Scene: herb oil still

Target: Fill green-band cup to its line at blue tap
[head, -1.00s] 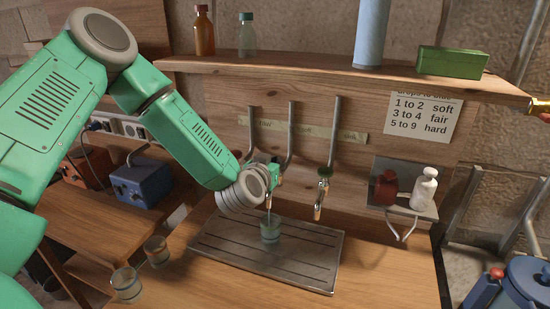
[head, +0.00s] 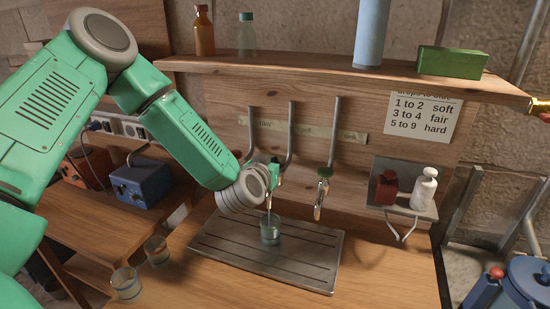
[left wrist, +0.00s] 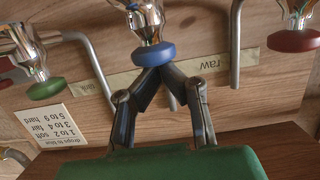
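A clear cup (head: 270,232) stands upright on the slotted drip tray (head: 310,274). A thin stream of water falls into it; its band colour and fill line are too small to read. The blue tap knob (left wrist: 154,54) shows in the left wrist view, hidden in the head view behind my arm. My left gripper (left wrist: 166,72) has its fingers brought together, tips against the edge of the blue knob; it also shows at the tap in the head view (head: 274,178). My right gripper is not in view.
The green tap knob (head: 325,172) is to the right; a red knob (left wrist: 293,40) shows in the wrist view. Two other cups (head: 127,285) (head: 156,250) stand left of the tray. Red and white bottles (head: 424,188) stand on a small bracket shelf. A wooden shelf (head: 320,73) runs above.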

